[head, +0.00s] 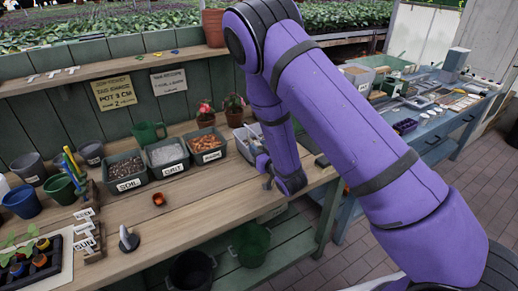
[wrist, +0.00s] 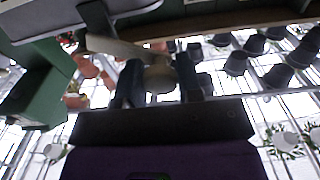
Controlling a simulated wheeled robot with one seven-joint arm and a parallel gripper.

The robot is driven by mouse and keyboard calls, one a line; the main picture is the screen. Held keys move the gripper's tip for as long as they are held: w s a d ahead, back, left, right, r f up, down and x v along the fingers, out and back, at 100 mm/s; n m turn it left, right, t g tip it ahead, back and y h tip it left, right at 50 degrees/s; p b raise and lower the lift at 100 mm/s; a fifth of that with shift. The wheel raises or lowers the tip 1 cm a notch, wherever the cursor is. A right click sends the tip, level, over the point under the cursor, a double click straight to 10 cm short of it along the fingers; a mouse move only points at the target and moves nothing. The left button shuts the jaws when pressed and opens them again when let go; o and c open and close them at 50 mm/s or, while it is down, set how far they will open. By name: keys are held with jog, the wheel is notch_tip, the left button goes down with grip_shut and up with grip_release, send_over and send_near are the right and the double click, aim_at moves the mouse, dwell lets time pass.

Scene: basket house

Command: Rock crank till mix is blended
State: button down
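My gripper (head: 268,176) is at the bench, beside a pale grey bin (head: 246,146), partly hidden by my purple arm. In the wrist view my gripper (wrist: 160,85) has its two dark fingers on either side of a rounded beige knob, the crank handle (wrist: 160,76), and appears closed on it. A pale bar runs from the knob up and left towards a dark part. Labelled bins of soil (head: 124,170), grit (head: 166,155) and an orange-brown material (head: 207,148) stand left of my gripper. The mix itself cannot be made out.
A green box (wrist: 38,85) is close on the left in the wrist view. A small terracotta pot (head: 158,199) and a dark cone-shaped tool (head: 128,239) lie on the bench. Two potted plants (head: 234,108) stand behind the bins. The front middle of the bench is clear.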

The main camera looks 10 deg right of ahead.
jog(key=shift+d+r+m, duration=0.1)
jog(key=shift+r+m, duration=0.05)
jog(key=shift+m, duration=0.25)
jog(key=c, duration=0.8)
grip_release()
jog(key=v, duration=1)
jog(key=shift+s+d, duration=0.15)
jog(key=shift+s, duration=0.2)
